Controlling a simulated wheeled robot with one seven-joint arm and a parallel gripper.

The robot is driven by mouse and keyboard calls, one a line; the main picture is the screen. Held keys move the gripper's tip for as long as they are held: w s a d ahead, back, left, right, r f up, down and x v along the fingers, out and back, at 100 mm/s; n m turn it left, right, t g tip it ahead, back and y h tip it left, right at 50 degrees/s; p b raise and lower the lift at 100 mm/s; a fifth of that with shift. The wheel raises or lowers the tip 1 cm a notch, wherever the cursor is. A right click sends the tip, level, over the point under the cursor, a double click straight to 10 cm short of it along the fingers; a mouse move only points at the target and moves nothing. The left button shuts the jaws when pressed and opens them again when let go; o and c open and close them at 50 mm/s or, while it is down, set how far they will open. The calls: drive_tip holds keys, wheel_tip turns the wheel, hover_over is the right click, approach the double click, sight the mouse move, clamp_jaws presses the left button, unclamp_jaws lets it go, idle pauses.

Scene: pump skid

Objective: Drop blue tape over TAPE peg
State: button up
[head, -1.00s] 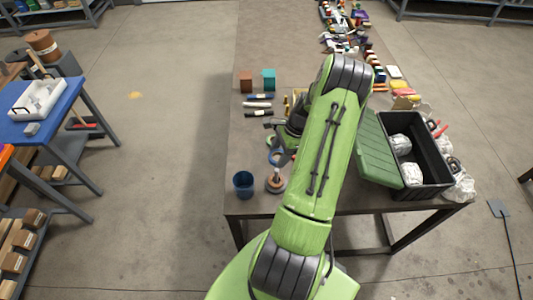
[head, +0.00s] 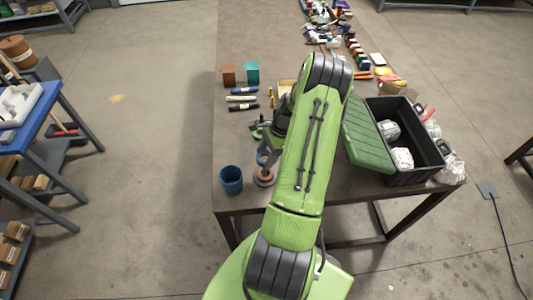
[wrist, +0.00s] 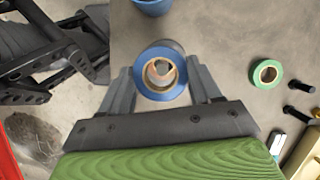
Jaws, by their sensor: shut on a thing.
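The roll of blue tape (wrist: 147,83) is between the two fingers of my gripper (wrist: 160,88) in the wrist view, its hole facing the camera. My gripper is shut on it. Something brownish and grey shows through the hole; I cannot tell whether the roll is around the peg or above it. In the head view the blue tape (head: 262,158) appears just behind the TAPE peg (head: 264,177), which has a round brown base near the table's front edge. My arm hides most of the gripper there.
A blue cup (head: 231,180) stands just left of the peg. A green tape roll (wrist: 256,74) and dark bolts (wrist: 300,87) lie to the right in the wrist view. A black bin (head: 424,151) with a green lid (head: 368,140) is right of my arm. Markers (head: 242,98) lie farther back.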

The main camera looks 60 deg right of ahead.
drive_tip(key=shift+f, duration=0.15)
idle(0.8)
drive_tip(key=shift+f, duration=0.25)
drive_tip(key=o, duration=1)
drive_tip(key=shift+r, duration=0.1)
drive_tip(key=v, duration=1.5)
drive_tip(key=shift+d+r, duration=0.2)
drive_tip(key=shift+r, duration=0.1)
